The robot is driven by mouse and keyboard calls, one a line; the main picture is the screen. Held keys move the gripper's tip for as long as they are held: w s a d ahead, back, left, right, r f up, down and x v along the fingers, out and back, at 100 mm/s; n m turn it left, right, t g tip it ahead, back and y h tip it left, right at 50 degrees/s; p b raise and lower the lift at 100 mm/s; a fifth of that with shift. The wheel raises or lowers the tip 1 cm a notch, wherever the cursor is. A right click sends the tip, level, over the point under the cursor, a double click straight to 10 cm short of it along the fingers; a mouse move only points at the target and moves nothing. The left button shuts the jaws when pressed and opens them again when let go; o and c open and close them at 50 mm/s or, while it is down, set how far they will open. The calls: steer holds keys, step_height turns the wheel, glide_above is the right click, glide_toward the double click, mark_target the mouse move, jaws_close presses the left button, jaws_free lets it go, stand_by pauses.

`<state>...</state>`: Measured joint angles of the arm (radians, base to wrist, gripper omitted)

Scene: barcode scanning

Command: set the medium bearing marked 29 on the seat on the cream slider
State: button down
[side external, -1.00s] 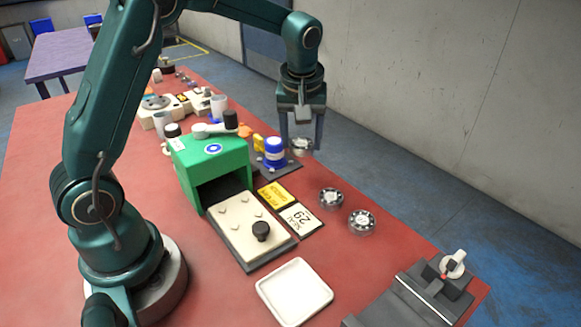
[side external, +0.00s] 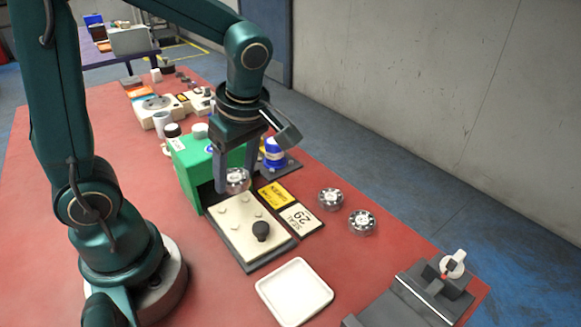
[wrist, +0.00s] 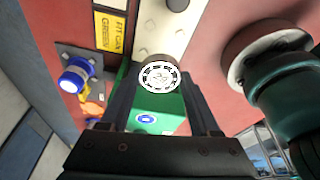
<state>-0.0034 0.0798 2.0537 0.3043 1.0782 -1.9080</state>
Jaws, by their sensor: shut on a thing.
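My gripper (side external: 237,176) is shut on a round bearing (side external: 238,183) with a pale face and dark ring. The bearing also shows between the fingers in the wrist view (wrist: 160,77); its marking is not readable. It hangs above the rear end of the cream slider (side external: 232,228), in front of the green box (side external: 187,172). The slider carries several small cream studs and a black knob (side external: 261,231). The slider also shows in the wrist view (wrist: 165,25). The gripper and bearing hide part of the box opening, and I cannot make out the seat.
Two other bearings (side external: 331,199) (side external: 362,222) lie to the right. A white card marked 29 (side external: 300,219) and a yellow card (side external: 273,195) lie beside the slider. A blue-and-white cylinder (side external: 274,155) stands behind. A white tray (side external: 294,291) sits in front.

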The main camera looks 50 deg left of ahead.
mark_target(240, 213)
steer(key=shift+f, duration=3.5)
steer(key=shift+c, duration=0.6)
jaws_free()
steer(key=shift+f, duration=0.15)
steer(key=s+v, duration=0.1)
steer(key=v, duration=1.1)
steer(key=s+d+m+t+h, duration=0.1)
steer(key=m+t, duration=0.1)
steer(key=m, duration=0.4)
steer(key=s+r+m+t+h, duration=0.1)
steer(key=m+t, duration=0.1)
steer(key=m, duration=0.5)
steer(key=s+d+m+t+h, duration=0.1)
steer(key=s+m+t, duration=0.1)
steer(key=m, duration=0.5)
steer(key=shift+d+r, duration=0.25)
steer(key=shift+d, duration=0.1)
